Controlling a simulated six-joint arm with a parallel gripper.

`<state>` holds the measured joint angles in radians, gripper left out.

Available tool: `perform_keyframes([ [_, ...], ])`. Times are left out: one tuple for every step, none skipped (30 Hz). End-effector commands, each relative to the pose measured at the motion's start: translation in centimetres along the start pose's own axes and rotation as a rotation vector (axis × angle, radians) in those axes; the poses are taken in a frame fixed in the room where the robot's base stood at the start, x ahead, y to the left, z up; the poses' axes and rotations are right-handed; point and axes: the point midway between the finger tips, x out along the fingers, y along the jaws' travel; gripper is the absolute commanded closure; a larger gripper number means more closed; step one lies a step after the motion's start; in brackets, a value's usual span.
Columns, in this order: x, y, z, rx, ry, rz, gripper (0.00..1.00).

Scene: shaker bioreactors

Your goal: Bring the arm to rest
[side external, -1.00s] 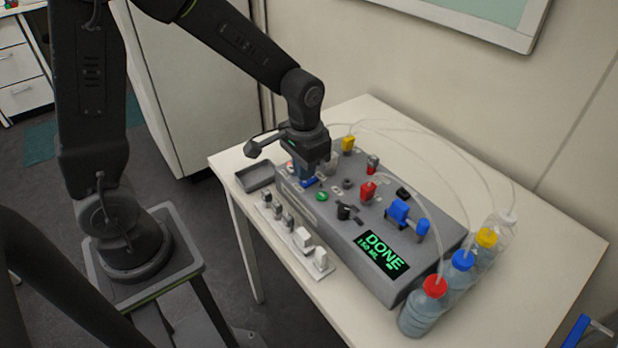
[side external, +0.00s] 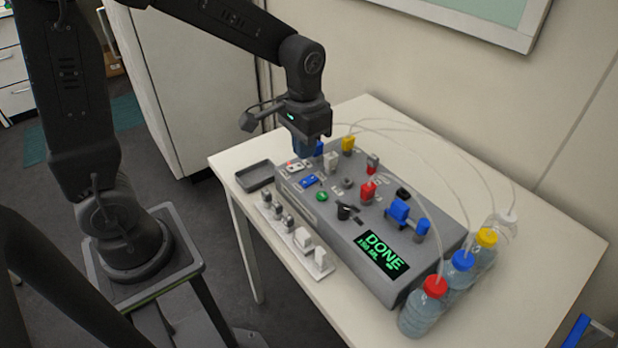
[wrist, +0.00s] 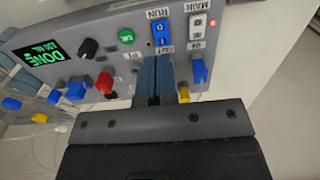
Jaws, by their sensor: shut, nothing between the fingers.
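My gripper (side external: 308,150) points down above the back left part of the grey control box (side external: 330,208), clear of its top. Its blue-grey fingers are together in the wrist view (wrist: 157,76), with nothing between them. The box's screen (side external: 382,257) reads DONE in green, with a line in mL below. The blue RUN switch (wrist: 162,34) and the white MAIN switch (wrist: 198,26) show just beyond the fingertips in the wrist view. A small red light (wrist: 212,22) is lit beside MAIN.
Bottles with red (side external: 434,287), blue (side external: 461,260) and yellow (side external: 486,238) caps, plus a clear one, stand at the box's right end, with tubes arching over. A rack (side external: 298,240) with small parts lies in front. An empty grey tray (side external: 254,176) sits at left.

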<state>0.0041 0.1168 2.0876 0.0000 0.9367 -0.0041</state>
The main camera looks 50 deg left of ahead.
Motion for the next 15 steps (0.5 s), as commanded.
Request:
perform_keyframes([
  [0.0,0.0,0.0,0.000,0.000,0.000,1.00],
  [0.0,0.0,0.0,0.000,0.000,0.000,1.00],
  [-0.1,0.0,0.1,0.000,0.003,0.000,1.00],
  [-0.3,0.0,0.2,0.000,0.008,0.000,1.00],
  [-0.5,0.0,0.3,0.000,0.015,0.000,1.00],
  [-1.1,0.0,0.6,0.000,0.029,0.000,1.00],
  [-1.5,0.0,0.9,0.000,0.044,0.000,1.00],
  [-2.1,0.0,1.4,0.000,0.060,0.000,1.00],
  [-3.0,0.0,2.0,0.000,0.087,0.000,1.00],
  [-3.7,0.0,2.6,0.000,0.110,0.000,1.00],
  [-4.4,-0.1,3.3,0.000,0.135,0.000,1.00],
  [-5.3,-0.1,4.3,0.000,0.170,0.000,1.00],
  [-6.0,-0.1,5.0,0.000,0.196,0.000,1.00],
  [-6.5,-0.1,5.8,0.000,0.221,0.000,1.00],
  [-7.2,-0.1,6.8,0.000,0.254,0.000,1.00],
])
